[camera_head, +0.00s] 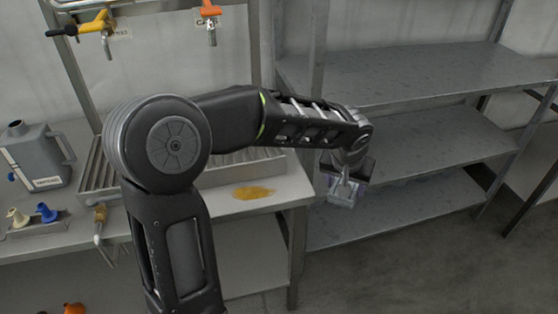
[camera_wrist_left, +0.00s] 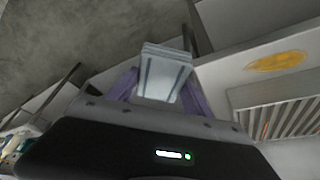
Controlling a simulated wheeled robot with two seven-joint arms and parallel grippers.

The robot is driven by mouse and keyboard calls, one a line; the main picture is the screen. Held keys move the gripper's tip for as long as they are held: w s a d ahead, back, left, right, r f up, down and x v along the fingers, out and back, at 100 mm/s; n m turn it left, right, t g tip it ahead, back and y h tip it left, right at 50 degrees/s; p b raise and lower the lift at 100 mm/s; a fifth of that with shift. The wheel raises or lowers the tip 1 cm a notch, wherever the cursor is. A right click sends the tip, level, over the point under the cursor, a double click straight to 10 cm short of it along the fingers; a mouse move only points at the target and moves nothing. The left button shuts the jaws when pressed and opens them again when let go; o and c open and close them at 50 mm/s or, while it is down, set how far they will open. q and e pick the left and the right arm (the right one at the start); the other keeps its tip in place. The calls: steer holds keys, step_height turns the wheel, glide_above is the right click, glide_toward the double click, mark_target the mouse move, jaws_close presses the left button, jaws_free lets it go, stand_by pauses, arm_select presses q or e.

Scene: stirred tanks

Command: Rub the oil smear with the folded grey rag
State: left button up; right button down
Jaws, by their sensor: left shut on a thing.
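The oil smear (camera_head: 253,192) is a yellow-brown patch on the bare right part of the light bench top (camera_head: 285,190). It also shows at the upper right in the left wrist view (camera_wrist_left: 277,61). My left gripper (camera_head: 345,183) is off the bench's right end, to the right of the smear and in front of the shelves. It is shut on the folded grey rag (camera_wrist_left: 166,70), a pale block with darker stripes between the fingers. In the head view the rag is small and partly hidden by the fingers. My right gripper is not in view.
A slatted drain grate (camera_head: 225,158) lies behind and left of the smear. A grey jug (camera_head: 38,155) and a small holder with coloured nozzles (camera_head: 35,222) stand at the left. Taps (camera_head: 100,30) hang above. Metal shelves (camera_head: 420,145) at the right are empty.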

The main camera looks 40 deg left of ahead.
arm_select(q)
steer(key=s+a+n+g+y+b, duration=0.2)
steer(key=a+n, duration=0.7)
steer(key=a, duration=1)
steer(key=shift+s+f+y, duration=0.25)
steer(key=shift+y, duration=0.25)
steer(key=shift+f, duration=0.1)
